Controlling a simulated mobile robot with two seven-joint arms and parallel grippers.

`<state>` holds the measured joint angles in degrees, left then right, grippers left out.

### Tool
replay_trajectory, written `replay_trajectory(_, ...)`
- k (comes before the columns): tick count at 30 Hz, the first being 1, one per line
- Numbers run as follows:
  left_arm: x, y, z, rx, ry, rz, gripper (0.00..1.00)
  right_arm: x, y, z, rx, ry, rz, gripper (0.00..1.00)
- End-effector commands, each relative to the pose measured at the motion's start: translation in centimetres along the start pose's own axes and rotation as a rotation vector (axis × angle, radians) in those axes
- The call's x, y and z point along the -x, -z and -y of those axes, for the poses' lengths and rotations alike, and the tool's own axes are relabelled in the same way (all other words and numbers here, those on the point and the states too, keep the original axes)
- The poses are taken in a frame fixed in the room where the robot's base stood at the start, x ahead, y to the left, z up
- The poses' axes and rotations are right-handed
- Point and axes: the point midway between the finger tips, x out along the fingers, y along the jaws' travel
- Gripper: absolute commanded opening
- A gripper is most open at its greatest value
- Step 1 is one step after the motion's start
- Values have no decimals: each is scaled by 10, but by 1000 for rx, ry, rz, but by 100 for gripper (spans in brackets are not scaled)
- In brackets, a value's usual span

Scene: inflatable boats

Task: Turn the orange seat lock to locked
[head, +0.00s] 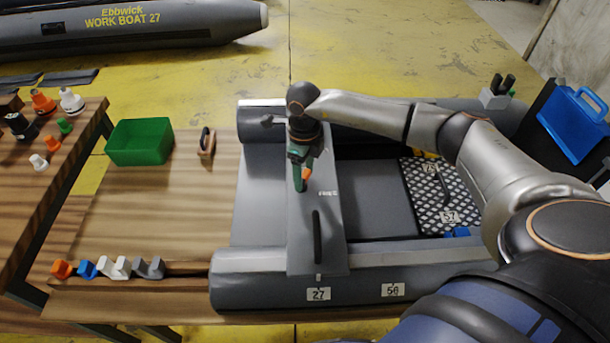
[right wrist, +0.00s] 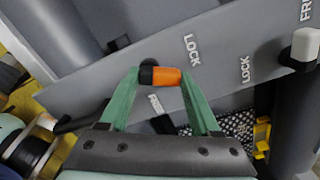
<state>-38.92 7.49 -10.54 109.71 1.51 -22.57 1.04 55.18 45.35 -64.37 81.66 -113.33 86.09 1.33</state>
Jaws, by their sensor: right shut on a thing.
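The orange seat lock (head: 306,174) is on the grey seat board (head: 318,240) across the inflatable boat. In the right wrist view, the lock's orange grip (right wrist: 167,77) extends right from a dark round end. The word LOCK (right wrist: 192,50) is printed above right of it; a second label (right wrist: 155,103), partly hidden, probably FREE, is below. My right gripper (head: 300,172) comes down over the board. In the right wrist view its green fingers (right wrist: 161,74) are shut on the orange grip, one at each end. My left gripper is not in view.
A white lever (right wrist: 305,46) with its own LOCK and FREE labels is on the same board. A green bin (head: 139,143) and a small brown-handled tool (head: 206,143) stand on the table left of the boat. Coloured clips (head: 115,267) line its front edge.

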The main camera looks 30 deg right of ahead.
Motion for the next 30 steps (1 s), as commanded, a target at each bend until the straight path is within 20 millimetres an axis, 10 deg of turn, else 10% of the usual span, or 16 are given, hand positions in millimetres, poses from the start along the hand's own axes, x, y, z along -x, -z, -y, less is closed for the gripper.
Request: replay_trajectory(30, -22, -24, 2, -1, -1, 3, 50, 1, -8, -2, 509, 2, 4, 8)
